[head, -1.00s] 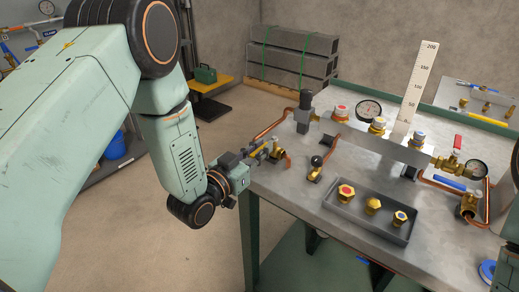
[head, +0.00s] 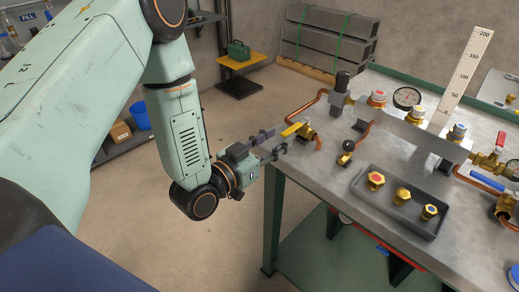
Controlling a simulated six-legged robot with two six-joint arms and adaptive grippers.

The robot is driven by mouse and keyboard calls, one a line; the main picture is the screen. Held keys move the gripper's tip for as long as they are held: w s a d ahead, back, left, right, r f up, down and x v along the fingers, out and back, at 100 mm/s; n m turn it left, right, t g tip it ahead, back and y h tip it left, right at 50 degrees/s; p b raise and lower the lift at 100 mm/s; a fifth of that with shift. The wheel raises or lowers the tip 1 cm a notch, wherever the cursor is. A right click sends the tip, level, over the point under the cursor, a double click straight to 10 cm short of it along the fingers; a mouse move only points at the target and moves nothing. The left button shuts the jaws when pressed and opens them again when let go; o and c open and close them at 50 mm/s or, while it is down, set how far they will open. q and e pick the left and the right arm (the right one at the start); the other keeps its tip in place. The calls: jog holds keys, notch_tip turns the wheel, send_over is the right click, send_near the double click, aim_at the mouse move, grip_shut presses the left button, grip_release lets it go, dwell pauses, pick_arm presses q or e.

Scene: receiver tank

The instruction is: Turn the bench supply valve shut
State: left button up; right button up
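A brass valve (head: 308,134) with a yellow lever (head: 291,129) sits at the left edge of the steel bench, on the copper piping. The lever points left, away from the bench. My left gripper (head: 279,143) is just left of and below the lever in the head view. Its dark fingers look spread apart, with nothing held between them. The fingertips come close to the lever; whether they touch it cannot be told. My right gripper is not in view.
The bench (head: 330,185) carries a grey tray (head: 398,222) of brass fittings, a manifold with capped ports, a gauge (head: 407,97) and a tall white scale (head: 468,75). A valve with a red handle (head: 501,139) stands at right. Open floor lies left of the bench.

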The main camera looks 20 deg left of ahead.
pick_arm(q)
jog(key=shift+v, duration=2.9)
jog(key=s+f+n+g+y, duration=0.2)
jog(key=s+f+g, duration=0.2)
jog(key=f, duration=0.4)
jog(key=s+f+n+g+y, duration=0.1)
jog(key=s+f+g, duration=0.3)
jog(key=f, duration=0.4)
jog(key=s+f+g+y, duration=0.1)
jog(key=s+f+g, duration=0.1)
jog(key=s, duration=0.4)
jog(key=s+a+f+g+y, duration=0.1)
jog(key=s+f+g, duration=0.2)
jog(key=s, duration=0.4)
jog(key=s+f+n+g, duration=0.1)
jog(key=s+f+g, duration=0.2)
jog(key=s, duration=0.4)
jog(key=shift+s+a+f+g+y, duration=0.25)
jog(key=shift+g+y, duration=0.15)
jog(key=shift+g, duration=0.1)
